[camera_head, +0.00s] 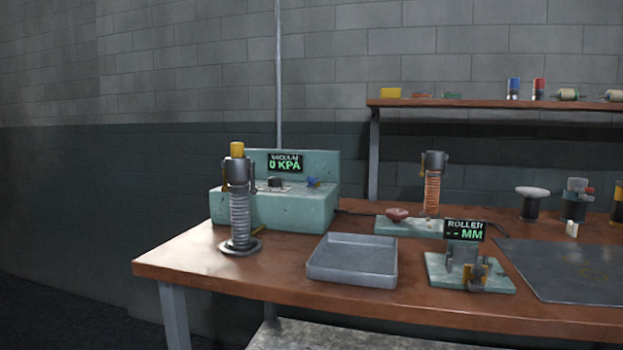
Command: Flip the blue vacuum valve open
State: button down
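The blue vacuum valve (313,182) is a small blue handle on the right side of the top of a teal vacuum unit (290,210). The unit stands at the back left of the wooden bench. Its display (286,163) reads VACUUM 0 KPA in green. A dark knob (276,182) sits on the unit to the left of the valve. The valve is too small here to tell its exact handle angle. My gripper is not in view.
A ribbed metal post with a yellow top (239,205) stands in front of the unit's left part. A grey tray (353,260) lies front right of it. A roller gauge (470,270), a second ribbed post (433,185) and a dark mat (570,270) are farther right.

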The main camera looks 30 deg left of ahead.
aim_at(312, 181)
jog(key=u, duration=0.75)
jog(key=i, duration=0.8)
jog(key=u, duration=2.25)
jog(key=k, duration=1.2)
jog(key=z, duration=0.45)
